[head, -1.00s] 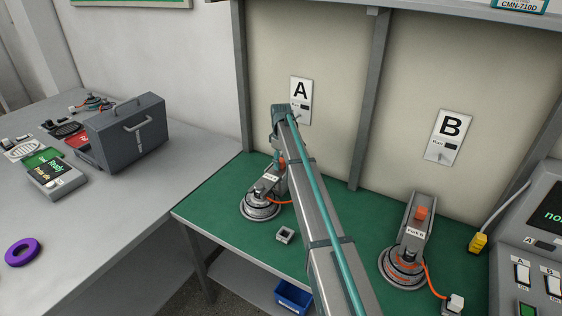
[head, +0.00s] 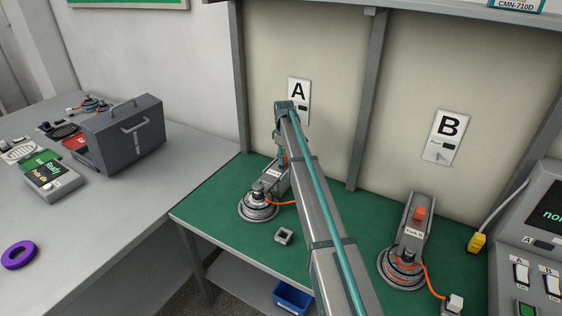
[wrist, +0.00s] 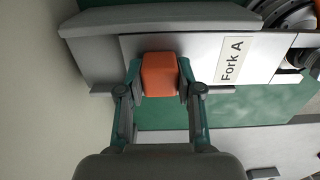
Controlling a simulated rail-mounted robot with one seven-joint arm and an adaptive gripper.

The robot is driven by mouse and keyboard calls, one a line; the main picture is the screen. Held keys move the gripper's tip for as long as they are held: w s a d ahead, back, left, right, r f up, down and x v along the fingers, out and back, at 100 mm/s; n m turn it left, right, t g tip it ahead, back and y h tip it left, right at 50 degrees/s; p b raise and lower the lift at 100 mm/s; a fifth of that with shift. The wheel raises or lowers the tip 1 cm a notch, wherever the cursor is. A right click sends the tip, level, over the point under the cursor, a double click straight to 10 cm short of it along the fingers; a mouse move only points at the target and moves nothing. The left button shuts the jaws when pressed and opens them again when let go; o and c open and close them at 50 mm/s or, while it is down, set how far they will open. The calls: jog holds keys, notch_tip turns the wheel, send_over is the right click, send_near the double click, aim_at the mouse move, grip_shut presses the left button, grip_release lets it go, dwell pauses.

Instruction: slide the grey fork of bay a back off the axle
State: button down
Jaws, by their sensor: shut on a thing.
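The grey fork of bay A (head: 276,180) lies at the left of the green bench, partly hidden by my arm. In the wrist view it carries a "Fork A" label (wrist: 233,60) and an orange block (wrist: 160,75). My gripper (wrist: 160,82) is shut on this block, one finger on each side. The hub motor of bay A (head: 258,207) stands at the fork's front end. Its round edge also shows at the upper right of the wrist view (wrist: 285,14). I cannot tell whether the fork's end is still around the axle.
The second motor and fork of bay B (head: 403,265) stand at the right. The wall panel is close behind the fork. A control console (head: 535,250) stands far right.

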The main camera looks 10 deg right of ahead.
jog(key=c, duration=0.8)
grip_release()
jog(key=shift+o, duration=0.2)
jog(key=shift+r, duration=0.15)
notch_tip(320, 180, up, 12)
